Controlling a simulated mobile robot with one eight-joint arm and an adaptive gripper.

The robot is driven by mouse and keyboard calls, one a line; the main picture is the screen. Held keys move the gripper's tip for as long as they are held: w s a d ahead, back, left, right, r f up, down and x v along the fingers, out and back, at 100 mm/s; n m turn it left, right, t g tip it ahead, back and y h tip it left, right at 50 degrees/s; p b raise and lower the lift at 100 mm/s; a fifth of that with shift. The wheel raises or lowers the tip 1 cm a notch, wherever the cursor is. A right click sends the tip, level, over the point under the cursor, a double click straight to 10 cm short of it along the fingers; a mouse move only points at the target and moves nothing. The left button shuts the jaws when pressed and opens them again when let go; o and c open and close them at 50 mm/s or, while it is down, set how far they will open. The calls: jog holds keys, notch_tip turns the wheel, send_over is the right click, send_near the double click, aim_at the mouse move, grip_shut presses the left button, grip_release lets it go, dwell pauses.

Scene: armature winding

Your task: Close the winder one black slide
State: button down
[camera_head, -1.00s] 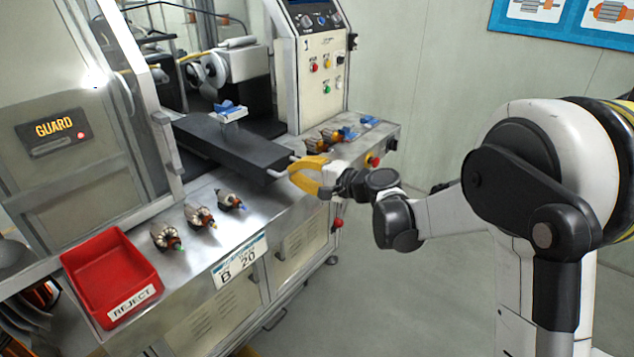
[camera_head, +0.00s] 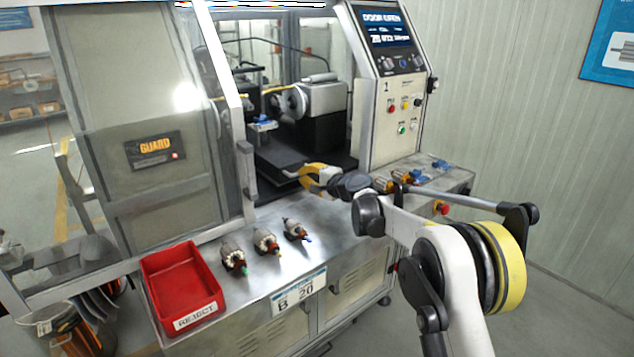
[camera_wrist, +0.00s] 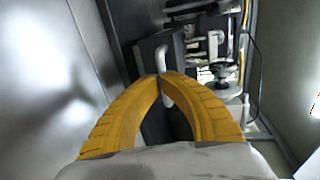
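The black slide (camera_head: 280,158) of the winder lies inside the machine opening, with its front near the edge of the steel worktop. A blue-topped holder (camera_head: 263,124) stands on its far part. My gripper (camera_head: 303,174) is at the slide's front, its yellow fingers at the pale bar handle. In the wrist view my gripper's fingertips (camera_wrist: 163,77) come together around the handle (camera_wrist: 165,92), and the slide's dark body shows beyond. The slide's front edge is partly hidden by my gripper in the head view.
A red reject bin (camera_head: 182,282) and several armatures (camera_head: 266,242) stand on the worktop at the front. More parts (camera_head: 400,180) lie to the right below the control panel (camera_head: 388,35). The guard door (camera_head: 150,150) is slid to the left, leaving the opening clear.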

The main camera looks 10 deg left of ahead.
jog(key=shift+r+x, duration=0.15)
jog(key=shift+x, duration=0.6)
jog(key=shift+r+x, duration=0.15)
jog(key=shift+x, duration=0.6)
jog(key=shift+d, duration=0.1)
jog(key=p+v, duration=0.2)
jog(key=v, duration=1.1)
jog(key=shift+s+d+p, duration=0.2)
jog(key=shift+d+p, duration=0.05)
jog(key=shift+p, duration=0.15)
jog(key=shift+r, duration=0.15)
